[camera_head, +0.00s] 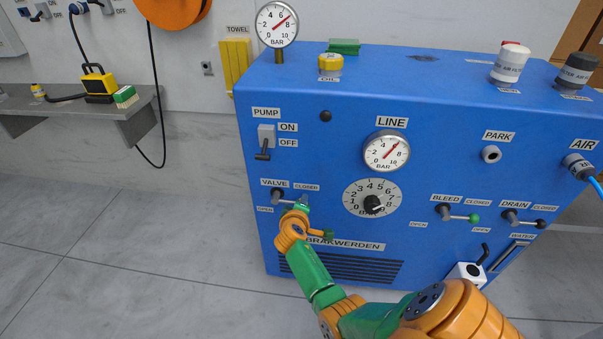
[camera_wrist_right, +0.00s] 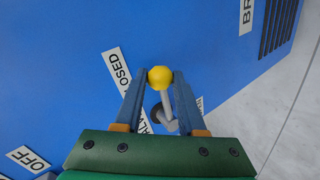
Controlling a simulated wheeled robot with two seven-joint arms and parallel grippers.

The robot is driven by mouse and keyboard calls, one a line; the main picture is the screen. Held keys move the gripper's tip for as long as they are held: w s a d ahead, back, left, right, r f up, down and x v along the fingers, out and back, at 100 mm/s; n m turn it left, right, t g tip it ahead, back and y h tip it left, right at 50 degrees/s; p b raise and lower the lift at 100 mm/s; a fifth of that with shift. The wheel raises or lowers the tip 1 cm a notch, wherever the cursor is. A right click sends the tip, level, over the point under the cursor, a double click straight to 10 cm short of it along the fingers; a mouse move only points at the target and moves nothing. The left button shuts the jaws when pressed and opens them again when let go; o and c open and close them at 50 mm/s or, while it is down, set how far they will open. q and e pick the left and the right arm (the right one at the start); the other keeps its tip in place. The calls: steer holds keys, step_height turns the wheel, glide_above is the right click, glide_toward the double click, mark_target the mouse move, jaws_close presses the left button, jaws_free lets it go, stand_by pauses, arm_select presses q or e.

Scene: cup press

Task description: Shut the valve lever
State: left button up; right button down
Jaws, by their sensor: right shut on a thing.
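The valve lever (camera_head: 286,200) is a short grey handle on the left of the blue machine's front, below the VALVE label. From its pivot it points right, on the side of the CLOSED label (camera_head: 306,187); the OPEN label (camera_head: 264,210) is lower left. In the right wrist view the lever (camera_wrist_right: 167,108) ends in a yellow ball knob (camera_wrist_right: 159,77). My right gripper (camera_wrist_right: 159,82) is shut on this knob, one finger on each side. In the head view my right gripper (camera_head: 301,205) hides the knob. My left gripper is not in view.
The blue machine (camera_head: 330,130) carries a pump switch (camera_head: 265,140), a line gauge (camera_head: 386,152) and a numbered dial (camera_head: 372,199) near my right arm. The bleed lever (camera_head: 458,216) and drain lever (camera_head: 525,222) are to the right. Open floor (camera_head: 130,230) lies left.

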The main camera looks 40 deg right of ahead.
steer(key=c, duration=0.8)
jaws_free()
steer(key=shift+o, duration=0.2)
steer(key=p+v, duration=0.3)
steer(key=v, duration=0.4)
